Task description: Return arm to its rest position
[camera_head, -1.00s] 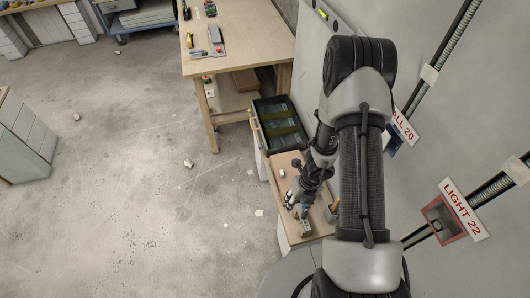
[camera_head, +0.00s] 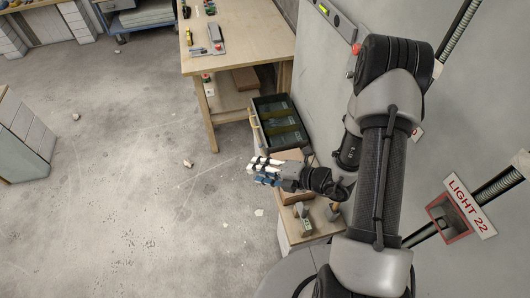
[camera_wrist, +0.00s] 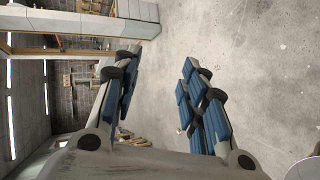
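My gripper (camera_head: 262,172) is at the middle of the head view, pointing left, beside the small wooden-topped cabinet and partly over the floor. In the wrist view my gripper (camera_wrist: 160,100) has its two blue-padded fingers spread apart, with nothing between them but bare floor in the distance. My arm rises at the right of the head view and hides part of the wall and the cabinet top.
The small cabinet (camera_head: 318,232) holds a few small items. A dark green tray (camera_head: 254,113) stands behind it. A wooden workbench (camera_head: 234,62) with tools is at the back. A wall box labelled LIGHT 22 (camera_head: 449,219) is at right. Floor at left is mostly open.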

